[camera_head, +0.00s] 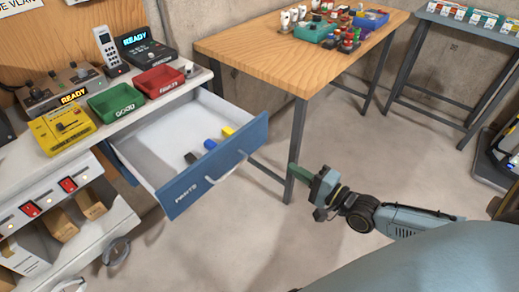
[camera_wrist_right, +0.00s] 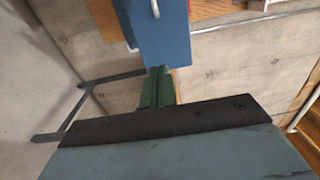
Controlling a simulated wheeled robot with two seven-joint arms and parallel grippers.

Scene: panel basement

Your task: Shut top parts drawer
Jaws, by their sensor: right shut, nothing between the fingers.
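The parts drawer (camera_head: 166,143) stands pulled out from under the bench top in the head view. Its blue front (camera_head: 212,167) has a "PARTS" label and a pale handle (camera_head: 226,169). Blue, yellow and dark small parts lie inside near the front. My right gripper (camera_head: 293,172) is shut and empty, to the right of the drawer front and apart from it in the head view. In the right wrist view its green fingers (camera_wrist_right: 158,88) point toward the blue drawer front (camera_wrist_right: 157,35); whether they touch it is unclear. My left gripper is not in view.
The bench top above the drawer holds a green bin (camera_head: 116,102), a red bin (camera_head: 159,80), a yellow device (camera_head: 62,128) and a phone (camera_head: 109,50). A wooden table (camera_head: 270,50) with a dark leg (camera_head: 298,140) stands behind my right gripper. The floor before the drawer is clear.

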